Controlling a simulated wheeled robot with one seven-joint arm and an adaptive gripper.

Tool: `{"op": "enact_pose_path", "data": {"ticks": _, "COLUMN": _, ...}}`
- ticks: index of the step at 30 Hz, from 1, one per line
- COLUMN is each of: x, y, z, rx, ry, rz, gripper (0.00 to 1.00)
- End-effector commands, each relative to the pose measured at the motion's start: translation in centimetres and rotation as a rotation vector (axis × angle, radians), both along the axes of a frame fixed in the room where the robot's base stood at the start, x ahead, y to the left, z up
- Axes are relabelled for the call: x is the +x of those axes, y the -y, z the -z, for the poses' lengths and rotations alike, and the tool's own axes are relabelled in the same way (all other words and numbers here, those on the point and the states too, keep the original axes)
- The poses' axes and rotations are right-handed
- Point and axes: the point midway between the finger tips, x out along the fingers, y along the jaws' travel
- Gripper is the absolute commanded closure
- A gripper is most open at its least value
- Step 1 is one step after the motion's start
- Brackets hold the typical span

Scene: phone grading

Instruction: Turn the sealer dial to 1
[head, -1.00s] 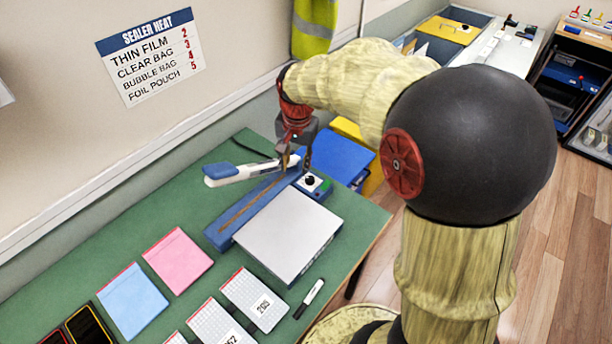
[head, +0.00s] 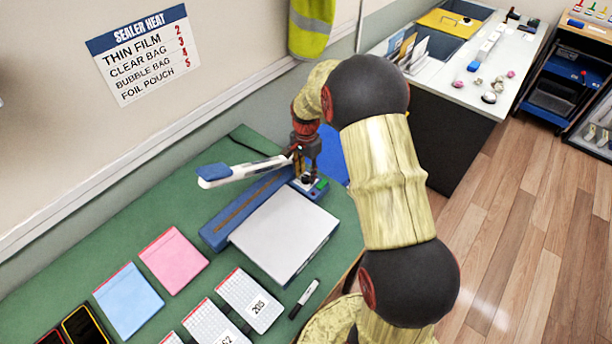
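The heat sealer (head: 217,236) stands on the green table, with a blue body and its white-and-blue lever arm (head: 240,171) raised. A grey-white work plate (head: 284,236) lies against its front. The small dark dial (head: 308,179) sits on a white panel at the sealer's right end, beside a green part. My gripper (head: 305,170) points down right over the dial, its fingertips close above or around it. Whether the fingers touch the dial, and how far they are apart, is too small to tell. The dial's setting cannot be read.
A wall sign (head: 144,55) lists sealer heat numbers. Pink (head: 174,260) and blue (head: 128,299) pads, several white labelled cards and a marker (head: 304,299) lie on the green table (head: 72,268). A blue bin (head: 333,158) is behind my gripper. A white table (head: 450,84) stands back right.

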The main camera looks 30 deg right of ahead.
Motion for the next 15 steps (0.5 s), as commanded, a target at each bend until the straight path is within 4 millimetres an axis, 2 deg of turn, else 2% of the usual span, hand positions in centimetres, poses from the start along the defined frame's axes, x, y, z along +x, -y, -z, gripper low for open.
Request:
{"op": "enact_pose_path", "data": {"ticks": 4, "x": 0.02, "y": -0.01, "z": 0.88, "rx": -0.001, "ry": 0.001, "rz": 0.0, "gripper": 0.67}}
{"op": "enact_pose_path", "data": {"ticks": 12, "x": 0.02, "y": -0.01, "z": 0.95, "rx": -0.001, "ry": 0.001, "rz": -0.001, "gripper": 0.67}}
{"op": "enact_pose_path", "data": {"ticks": 15, "x": 0.01, "y": 0.0, "z": 0.95, "rx": -0.001, "ry": 0.001, "rz": -0.001, "gripper": 0.73}}
